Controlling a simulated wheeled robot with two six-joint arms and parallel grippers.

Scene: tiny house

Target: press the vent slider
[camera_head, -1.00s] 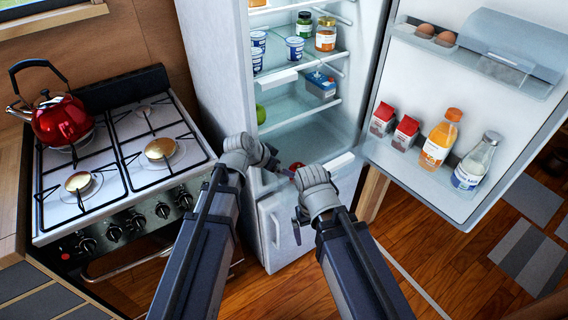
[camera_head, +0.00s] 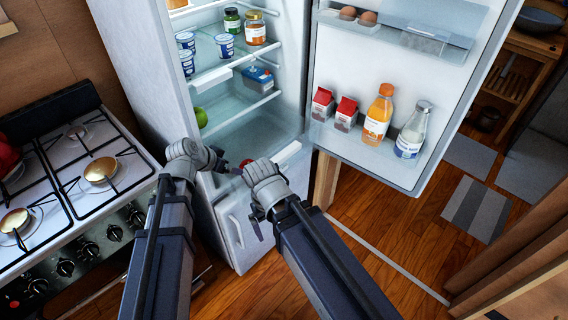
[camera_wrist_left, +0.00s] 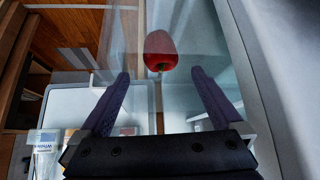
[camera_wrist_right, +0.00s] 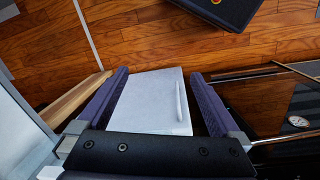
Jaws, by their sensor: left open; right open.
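The open fridge (camera_head: 140,70) stands ahead. A white bar (camera_head: 212,77) sits at the front of a shelf, and a second white bar (camera_head: 287,152) is lower, near the bottom of the compartment. I cannot tell which, if either, is the vent slider. My left gripper (camera_head: 218,163) is open and empty at the lower front of the compartment. In the left wrist view a red fruit or vegetable (camera_wrist_left: 161,50) lies beyond its open fingers (camera_wrist_left: 160,74). My right gripper (camera_head: 264,222) is open and empty before the lower white door (camera_wrist_right: 150,100); its fingers (camera_wrist_right: 158,73) show apart.
The fridge door (camera_head: 400,178) hangs open to the right, holding cartons (camera_head: 322,104) and bottles (camera_head: 378,115). Jars, yogurt cups and a green apple (camera_head: 201,117) are inside. A stove (camera_head: 75,190) with a red kettle (camera_head: 8,155) is at the left.

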